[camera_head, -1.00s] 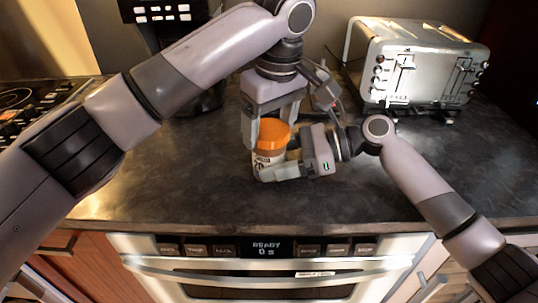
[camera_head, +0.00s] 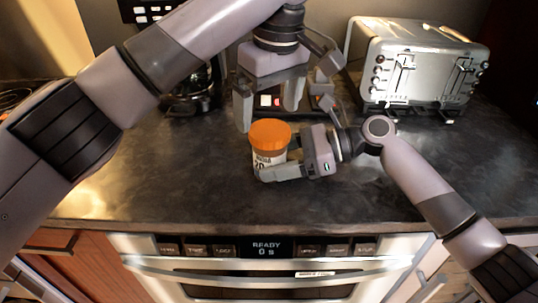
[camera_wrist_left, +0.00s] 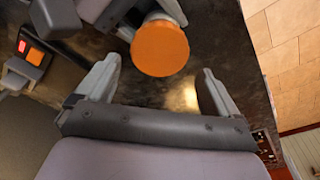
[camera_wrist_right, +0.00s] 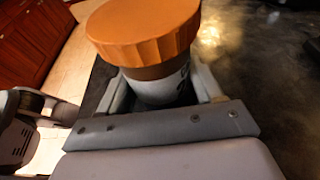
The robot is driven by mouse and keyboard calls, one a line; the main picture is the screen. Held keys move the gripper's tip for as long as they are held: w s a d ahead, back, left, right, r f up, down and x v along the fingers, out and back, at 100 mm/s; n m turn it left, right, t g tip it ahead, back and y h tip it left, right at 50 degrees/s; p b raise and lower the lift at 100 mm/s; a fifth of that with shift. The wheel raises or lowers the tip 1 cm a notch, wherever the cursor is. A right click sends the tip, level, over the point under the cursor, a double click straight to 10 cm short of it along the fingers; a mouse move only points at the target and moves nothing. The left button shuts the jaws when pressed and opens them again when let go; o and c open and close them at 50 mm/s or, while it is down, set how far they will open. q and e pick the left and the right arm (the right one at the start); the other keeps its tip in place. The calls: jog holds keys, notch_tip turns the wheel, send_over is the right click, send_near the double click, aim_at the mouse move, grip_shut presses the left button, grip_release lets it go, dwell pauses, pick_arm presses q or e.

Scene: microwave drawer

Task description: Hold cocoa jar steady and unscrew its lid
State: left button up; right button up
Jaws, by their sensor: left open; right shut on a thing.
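The cocoa jar (camera_head: 264,160) stands upright on the dark counter, with a white label. Its orange lid (camera_head: 270,134) sits on top. My right gripper (camera_head: 268,170) is shut around the jar body from the right; the right wrist view shows the jar (camera_wrist_right: 160,88) between its fingers, with a brown band under the lid (camera_wrist_right: 145,28). My left gripper (camera_head: 267,115) is open and empty, pointing down, above and behind the jar. In the left wrist view the lid (camera_wrist_left: 160,48) lies ahead of the open fingers, apart from them.
A silver toaster (camera_head: 415,65) stands at the back right. A dark coffee maker (camera_head: 195,92) is at the back left, partly hidden by my left arm. The microwave drawer (camera_head: 270,268) is below the front edge. The counter (camera_head: 175,165) left of the jar is clear.

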aim_at(269, 130)
pick_arm(q)
jog(key=shift+r, duration=0.6)
jog(key=m, duration=0.2)
jog(key=r+m, duration=0.1)
jog(key=m, duration=0.2)
jog(key=shift+w+h, duration=0.1)
jog(key=shift+h, duration=0.3)
jog(key=m, duration=0.2)
jog(key=r+m, duration=0.1)
jog(key=m, duration=0.2)
jog(key=shift+h, duration=0.3)
jog(key=m, duration=0.3)
jog(key=shift+r+m+h, duration=0.2)
jog(key=shift+m+h, duration=0.1)
jog(key=shift+f, duration=3.8)
